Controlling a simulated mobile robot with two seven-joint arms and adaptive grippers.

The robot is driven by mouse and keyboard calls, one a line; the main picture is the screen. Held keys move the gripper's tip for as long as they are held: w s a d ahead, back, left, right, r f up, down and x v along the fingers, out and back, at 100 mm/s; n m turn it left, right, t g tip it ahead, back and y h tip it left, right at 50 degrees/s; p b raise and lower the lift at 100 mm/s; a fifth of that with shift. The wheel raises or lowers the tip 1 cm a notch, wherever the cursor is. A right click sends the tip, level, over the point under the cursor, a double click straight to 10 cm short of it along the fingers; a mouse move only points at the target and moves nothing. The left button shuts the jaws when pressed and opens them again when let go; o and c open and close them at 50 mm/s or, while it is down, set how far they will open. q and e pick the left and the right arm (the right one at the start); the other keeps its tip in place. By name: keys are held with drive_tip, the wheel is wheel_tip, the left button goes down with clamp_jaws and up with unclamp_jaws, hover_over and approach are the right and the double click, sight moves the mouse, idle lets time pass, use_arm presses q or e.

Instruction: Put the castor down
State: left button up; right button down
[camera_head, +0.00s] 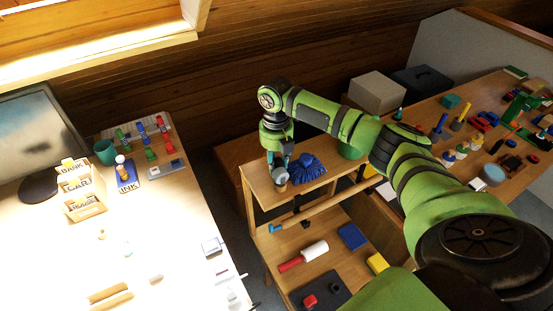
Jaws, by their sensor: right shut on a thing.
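My right gripper (280,176) reaches down over the top of the small wooden shelf unit (265,194), near its left front part. It is shut on a small tan-brown thing (281,187), which I take to be the castor. The fingers hide part of it, and it is too small to tell its details. It is upright at or just above the shelf top; I cannot tell if it touches. My left gripper is not in view.
A red-and-white roller (303,256) and a blue block (352,236) lie on the lower shelf. A bright desk (180,240) stands left, a cluttered table (420,120) right.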

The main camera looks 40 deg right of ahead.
sight(276, 159)
drive_tip(key=c, duration=0.9)
unclamp_jaws()
drive_tip(key=shift+r, duration=0.25)
drive_tip(key=shift+w+r, duration=0.1)
drive_tip(key=shift+r, duration=0.2)
wheel_tip(276, 159, up, 12)
drive_tip(key=b, duration=0.4)
drive_tip(key=shift+f, duration=0.2)
drive_tip(key=shift+f, duration=0.1)
